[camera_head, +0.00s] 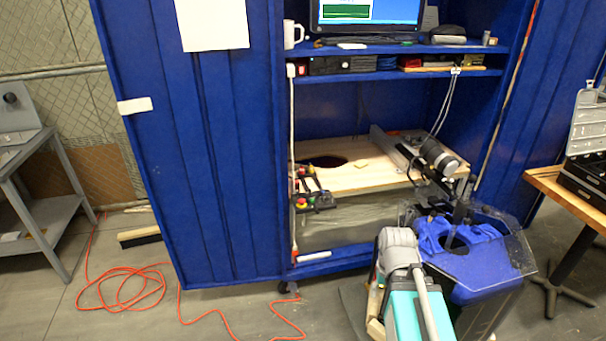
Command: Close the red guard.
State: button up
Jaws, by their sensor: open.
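A small control panel with dark switches (314,190) stands at the left front of the wooden bench top, inside the blue cabinet. A small red part (301,172) shows at its upper left. I cannot tell whether that is the guard, or whether it is raised or lowered. A red, round button (302,202) on yellow sits lower on the panel. My gripper (414,172) is dark and small in this view, over the right part of the bench top, well right of the panel. It is open, and I see nothing held in it.
The wooden bench top (350,178) has a dark round opening and a small pale block (361,164). A shelf with a monitor (367,12) is above. The open blue door (195,140) stands left. An orange cord (125,283) lies on the floor.

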aim_at(295, 185)
jog(key=u, duration=0.05)
jog(key=i, duration=0.9)
jog(key=u, duration=0.05)
